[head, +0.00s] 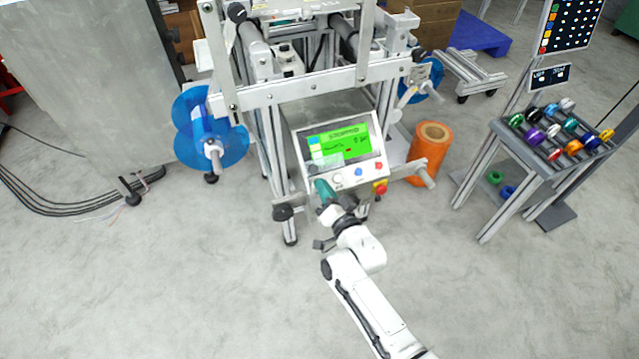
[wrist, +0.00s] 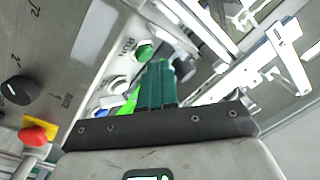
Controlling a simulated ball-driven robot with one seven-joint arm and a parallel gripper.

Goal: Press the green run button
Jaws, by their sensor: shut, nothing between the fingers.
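The green run button (wrist: 145,50) is a round green cap on the grey control panel (wrist: 95,40), beside the lettering RUN in the wrist view. In the head view it is hidden behind my gripper. My gripper (wrist: 160,66) has teal fingers that are shut and empty. Their tips are close to the green button, just right of and below it in the wrist view. I cannot tell whether they touch it. In the head view my gripper (head: 322,184) is at the lower left of the panel's button row.
A white button (head: 338,180), a blue button (head: 358,172) and a red button (head: 379,166) sit under the green screen (head: 339,141). A red emergency stop (head: 380,188) is below. An orange roll (head: 428,155) stands to the right. The floor in front is clear.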

